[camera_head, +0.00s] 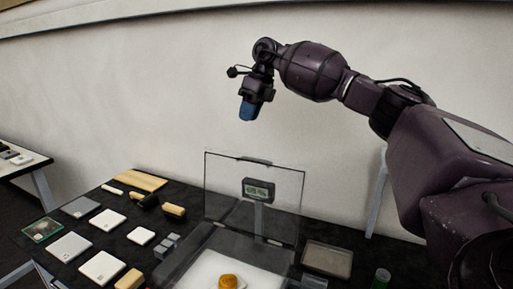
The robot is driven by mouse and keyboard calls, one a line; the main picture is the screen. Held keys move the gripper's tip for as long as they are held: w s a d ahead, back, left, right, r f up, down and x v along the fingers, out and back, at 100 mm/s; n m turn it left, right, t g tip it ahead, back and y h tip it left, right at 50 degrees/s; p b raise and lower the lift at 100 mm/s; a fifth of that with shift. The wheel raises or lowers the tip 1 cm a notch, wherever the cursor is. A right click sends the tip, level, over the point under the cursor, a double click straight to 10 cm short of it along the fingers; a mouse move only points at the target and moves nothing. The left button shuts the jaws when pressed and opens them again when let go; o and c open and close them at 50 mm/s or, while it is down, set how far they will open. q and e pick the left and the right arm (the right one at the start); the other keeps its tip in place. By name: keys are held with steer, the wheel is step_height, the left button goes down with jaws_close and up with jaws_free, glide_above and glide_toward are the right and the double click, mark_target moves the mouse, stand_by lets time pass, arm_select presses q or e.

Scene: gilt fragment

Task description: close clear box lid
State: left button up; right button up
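The clear box (172,272) stands on the dark table at the bottom centre, cut off by the lower edge of the view. Its transparent lid (225,185) is raised and stands upright at the back. A gold-coloured fragment (230,282) lies on a white pad inside the box. My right gripper (247,112), with blue fingertips, hangs above and behind the lid, pointing down and clear of it. Its fingers overlap in this view, so the gap between them is hidden. My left gripper is not in view.
A small digital display (258,190) shows at the lid. Several white and grey tiles (107,219), dark-handled brushes (146,200) and a wooden board (136,180) lie to the left.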

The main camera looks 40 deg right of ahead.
steer(key=s+d+g+h, duration=0.2)
steer(key=s+d+g, duration=0.1)
steer(key=s, duration=0.1)
steer(key=f, duration=0.3)
steer(key=a+f, duration=0.1)
steer(key=f, duration=0.3)
steer(key=a+f, duration=0.1)
steer(key=f, duration=0.3)
steer(key=shift+s+p, duration=0.25)
steer(key=shift+p, duration=0.05)
jaws_close()
